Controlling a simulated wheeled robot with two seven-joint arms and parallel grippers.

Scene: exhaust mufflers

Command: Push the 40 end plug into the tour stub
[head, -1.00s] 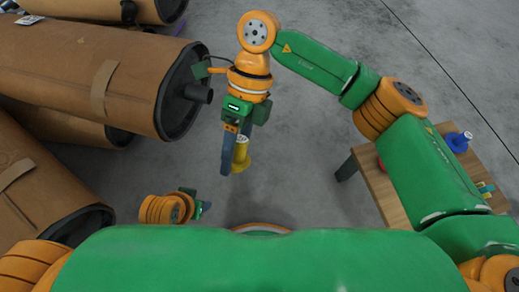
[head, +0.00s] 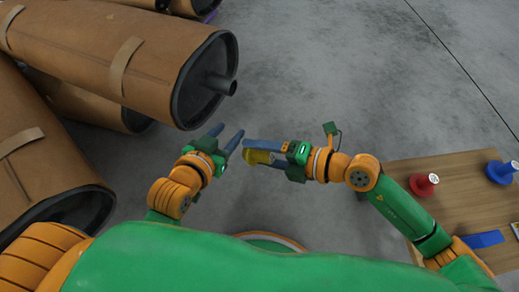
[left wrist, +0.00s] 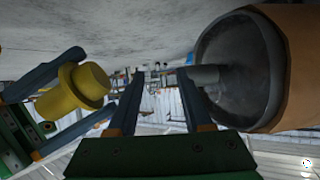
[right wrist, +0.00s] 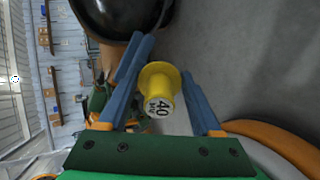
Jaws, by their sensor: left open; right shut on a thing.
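The 40 end plug (head: 258,157) is yellow and flanged. My right gripper (head: 247,151) is shut on it, pointing left. In the right wrist view the plug (right wrist: 160,92) sits between the fingers, its white end marked 40 facing the camera. It also shows at left in the left wrist view (left wrist: 74,87). My left gripper (head: 226,134) is open and empty, just left of the plug. The stub (head: 221,84) is a short grey pipe on the dark end of the upper muffler, above both grippers and apart from the plug. In the left wrist view the stub (left wrist: 203,75) appears beyond the right-hand finger.
Several brown-wrapped mufflers (head: 95,45) lie stacked at left. A wooden table (head: 450,180) at right carries a red plug (head: 424,184), a blue plug (head: 501,171) and a flat blue piece (head: 484,239). Grey floor between is clear.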

